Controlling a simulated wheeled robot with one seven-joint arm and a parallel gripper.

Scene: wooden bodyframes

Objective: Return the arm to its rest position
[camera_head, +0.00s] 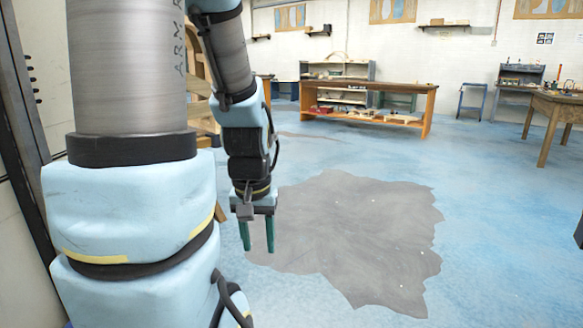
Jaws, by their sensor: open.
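My arm (140,190) fills the left side of the head view, with light-blue joints and grey links. It folds over at the top and its far part hangs down. My gripper (257,236) points downward at the end of it, with two green fingers standing apart. Nothing shows between the fingers. Behind them is the floor with a grey worn patch (365,235). The gripper appears clear of any object.
A wooden workbench (368,88) with items on its lower shelf stands at the back. A wooden table (560,108) stands at the right, and a blue stool (471,101) is near the back wall. A dark post (22,130) is close on the left. The middle floor is free.

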